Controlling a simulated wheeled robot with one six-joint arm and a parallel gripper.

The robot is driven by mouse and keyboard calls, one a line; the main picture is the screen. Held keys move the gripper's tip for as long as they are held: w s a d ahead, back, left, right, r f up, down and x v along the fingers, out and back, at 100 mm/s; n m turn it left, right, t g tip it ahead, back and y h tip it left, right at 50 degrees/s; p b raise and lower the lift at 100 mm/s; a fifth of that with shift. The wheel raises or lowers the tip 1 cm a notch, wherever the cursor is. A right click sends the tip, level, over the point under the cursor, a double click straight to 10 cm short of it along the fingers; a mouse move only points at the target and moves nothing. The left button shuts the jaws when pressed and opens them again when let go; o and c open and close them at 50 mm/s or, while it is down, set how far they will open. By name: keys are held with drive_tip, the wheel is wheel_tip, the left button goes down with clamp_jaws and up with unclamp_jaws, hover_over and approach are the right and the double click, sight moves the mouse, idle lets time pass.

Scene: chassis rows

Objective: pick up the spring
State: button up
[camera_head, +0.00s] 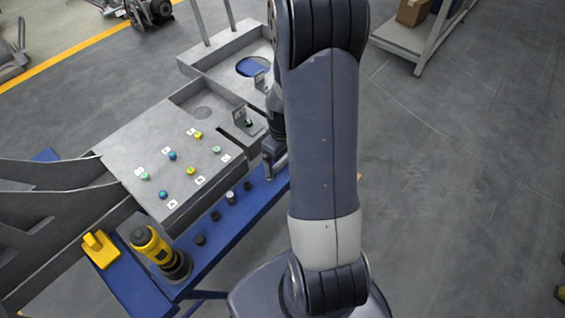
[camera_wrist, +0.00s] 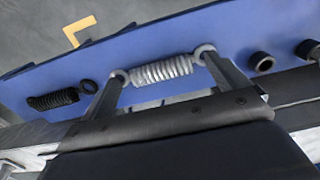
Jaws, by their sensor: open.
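In the wrist view a silver-white coil spring (camera_wrist: 162,71) lies on the blue surface, lengthwise between the two fingers of my gripper (camera_wrist: 164,68). The fingers are apart, one near each end of the spring. I cannot tell whether the fingertips touch it. A second spring, black (camera_wrist: 54,101), lies to the left, outside the left finger. In the head view my gripper (camera_head: 273,166) is low over the blue bench edge, partly behind my arm, and I cannot make out the silver spring there.
Several black round parts stand on the blue bench (camera_head: 215,250), and dark rings (camera_wrist: 263,63) lie right of the gripper. A grey plate (camera_head: 135,150) with coloured knobs is beside it. A yellow-black tool (camera_head: 150,243) stands at the near end.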

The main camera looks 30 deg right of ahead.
drive_tip(key=shift+c, duration=0.2)
drive_tip(key=c, duration=1)
